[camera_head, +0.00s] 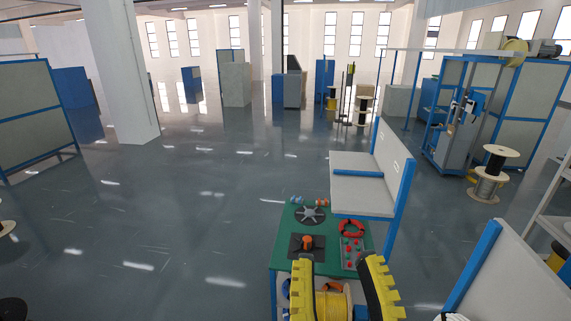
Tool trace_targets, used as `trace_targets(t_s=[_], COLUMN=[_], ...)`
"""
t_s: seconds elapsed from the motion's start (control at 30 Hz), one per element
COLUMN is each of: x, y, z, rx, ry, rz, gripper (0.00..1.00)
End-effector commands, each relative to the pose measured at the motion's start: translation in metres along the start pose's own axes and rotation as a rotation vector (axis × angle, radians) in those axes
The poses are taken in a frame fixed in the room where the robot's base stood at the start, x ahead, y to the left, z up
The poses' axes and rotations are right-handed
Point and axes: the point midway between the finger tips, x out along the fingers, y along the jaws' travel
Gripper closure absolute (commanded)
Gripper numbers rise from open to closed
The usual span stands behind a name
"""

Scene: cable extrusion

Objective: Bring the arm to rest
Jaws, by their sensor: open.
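My gripper (337,262) shows at the bottom centre as two yellow-and-black fingers standing well apart. It is open, and no object is seen clamped between the fingers. The fingers appear in front of the near edge of a green-topped workstation (328,268). A yellow-orange spool (333,303) shows between the fingers, lower down; I cannot tell how far it is from them. The rest of my arm is below the picture or cannot be made out.
The workstation holds a grey spoked wheel (309,215), an orange part (307,242), a red ring (351,229) and a red-button panel (352,252). A blue-and-grey panel frame (393,170) rises beside it. A cable spool (487,188) stands right.

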Motion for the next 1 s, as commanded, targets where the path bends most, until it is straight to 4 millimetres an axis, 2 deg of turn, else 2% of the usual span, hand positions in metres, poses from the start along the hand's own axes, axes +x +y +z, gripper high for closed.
trace_targets(t_s=[0.03,0.1,0.2,1.0], x=[0.016,0.027,0.036,0.037], y=[0.000,0.000,0.001,0.001], z=[-0.044,-0.071,-0.096,-0.098], rx=[0.002,0.005,0.009,0.011], ry=[0.001,0.002,0.002,0.001], rz=[0.001,0.001,0.001,0.002], gripper=[0.54,0.54,0.54,0.54])
